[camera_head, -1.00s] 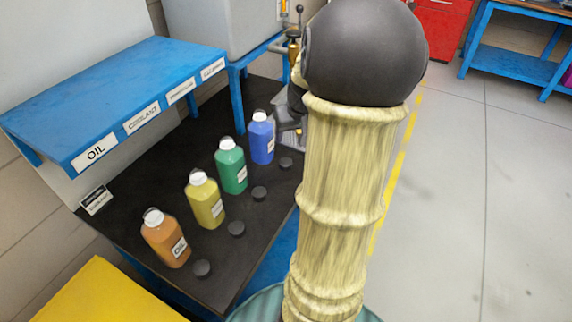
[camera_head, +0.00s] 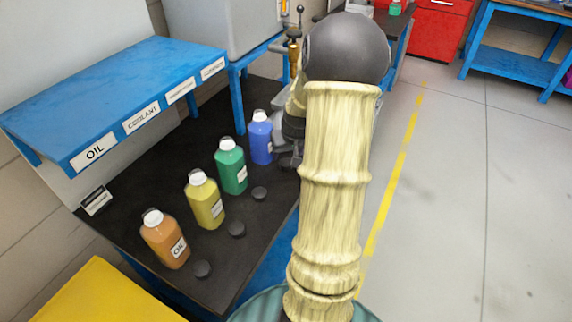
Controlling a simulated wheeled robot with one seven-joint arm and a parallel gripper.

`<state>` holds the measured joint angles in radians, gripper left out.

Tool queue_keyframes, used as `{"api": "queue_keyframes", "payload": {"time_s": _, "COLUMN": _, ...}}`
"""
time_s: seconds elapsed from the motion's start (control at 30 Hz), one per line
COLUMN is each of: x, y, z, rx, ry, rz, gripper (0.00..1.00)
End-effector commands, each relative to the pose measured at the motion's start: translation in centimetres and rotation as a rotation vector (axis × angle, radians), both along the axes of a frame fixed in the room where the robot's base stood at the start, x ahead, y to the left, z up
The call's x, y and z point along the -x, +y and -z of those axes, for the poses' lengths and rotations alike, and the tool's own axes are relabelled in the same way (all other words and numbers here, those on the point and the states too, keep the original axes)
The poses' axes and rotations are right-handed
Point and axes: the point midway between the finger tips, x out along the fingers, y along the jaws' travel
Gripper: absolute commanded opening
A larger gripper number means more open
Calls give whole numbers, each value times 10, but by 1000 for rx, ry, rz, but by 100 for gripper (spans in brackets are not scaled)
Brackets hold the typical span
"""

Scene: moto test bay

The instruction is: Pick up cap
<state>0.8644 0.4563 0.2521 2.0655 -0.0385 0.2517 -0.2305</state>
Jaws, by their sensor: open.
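Several bottles stand upright in a row on the black bench top: an orange one (camera_head: 165,243), a yellow one (camera_head: 205,203), a green one (camera_head: 231,170) and a blue one (camera_head: 260,140). Each has a white top. My gripper (camera_head: 287,160) is open, low beside the blue bottle, mostly hidden by my arm. The cap in front of the blue bottle is hidden or cannot be told from the dark gripper.
A blue shelf (camera_head: 120,85) with labels such as OIL and COOLANT stands behind the bottles. A yellow surface (camera_head: 95,300) is at the lower left. A red cabinet (camera_head: 440,35) and a blue table (camera_head: 515,65) are far off. The floor (camera_head: 470,200) on the right is clear.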

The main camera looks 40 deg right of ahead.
Motion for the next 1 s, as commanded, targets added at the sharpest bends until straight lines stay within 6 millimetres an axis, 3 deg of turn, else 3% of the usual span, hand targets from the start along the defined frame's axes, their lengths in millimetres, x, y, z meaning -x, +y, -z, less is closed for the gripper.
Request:
{"api": "queue_keyframes", "payload": {"time_s": 0.13, "x": -1, "y": 0, "z": 8, "rx": -2, "ry": 2, "rz": 0, "gripper": 63}}
{"api": "queue_keyframes", "payload": {"time_s": 0.47, "x": -14, "y": -2, "z": 48, "rx": -1, "ry": 2, "rz": -1, "gripper": 63}}
{"api": "queue_keyframes", "payload": {"time_s": 1.0, "x": -15, "y": -3, "z": 50, "rx": 0, "ry": 0, "rz": 0, "gripper": 63}}
